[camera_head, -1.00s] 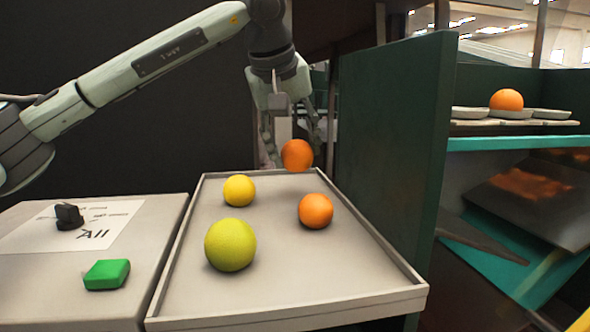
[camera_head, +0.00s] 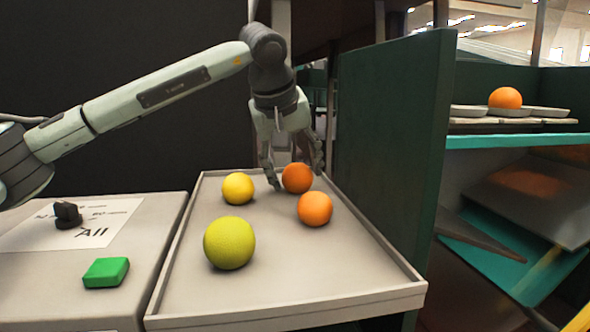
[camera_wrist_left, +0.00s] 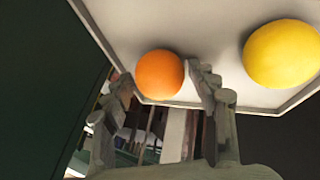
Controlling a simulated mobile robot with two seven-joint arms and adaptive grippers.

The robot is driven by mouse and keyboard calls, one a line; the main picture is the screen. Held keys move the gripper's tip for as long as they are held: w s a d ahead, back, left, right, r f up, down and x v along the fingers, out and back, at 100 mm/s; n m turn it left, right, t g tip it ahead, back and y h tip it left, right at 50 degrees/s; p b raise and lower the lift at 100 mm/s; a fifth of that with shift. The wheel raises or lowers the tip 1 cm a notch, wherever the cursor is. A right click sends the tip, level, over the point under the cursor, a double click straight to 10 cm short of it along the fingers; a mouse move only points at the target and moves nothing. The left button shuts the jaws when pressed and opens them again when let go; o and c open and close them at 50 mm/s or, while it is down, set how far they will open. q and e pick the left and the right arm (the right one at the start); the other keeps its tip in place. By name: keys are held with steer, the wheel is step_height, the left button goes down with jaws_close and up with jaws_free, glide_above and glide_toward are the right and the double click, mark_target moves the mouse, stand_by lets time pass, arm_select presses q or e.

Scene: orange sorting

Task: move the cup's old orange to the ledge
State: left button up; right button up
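An orange (camera_head: 297,178) sits at the far end of the grey tray (camera_head: 300,303). My left gripper (camera_head: 296,177) is low around it, with a finger on each side. In the left wrist view, the orange (camera_wrist_left: 160,75) lies between the spread fingertips (camera_wrist_left: 162,78), with narrow gaps beside it, so the gripper looks open. A second orange (camera_head: 315,209) lies nearer in the tray. Another orange (camera_head: 505,98) rests on the middle of several shallow grey dishes (camera_head: 468,111) on the right shelf. I cannot tell which thing is the cup. My right gripper is out of view.
A yellow fruit (camera_head: 238,188) and a yellow-green fruit (camera_head: 229,242) also lie in the tray. A dark green panel (camera_head: 392,150) stands between tray and shelf (camera_head: 520,142). A green block (camera_head: 106,272) and a black knob (camera_head: 67,214) are on the left table.

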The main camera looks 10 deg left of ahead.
arm_select(q)
steer(key=shift+o, duration=0.6)
steer(key=shift+r, duration=0.25)
steer(key=v, duration=1.1)
steer(key=shift+s+r, duration=0.2)
steer(key=shift+r, duration=0.15)
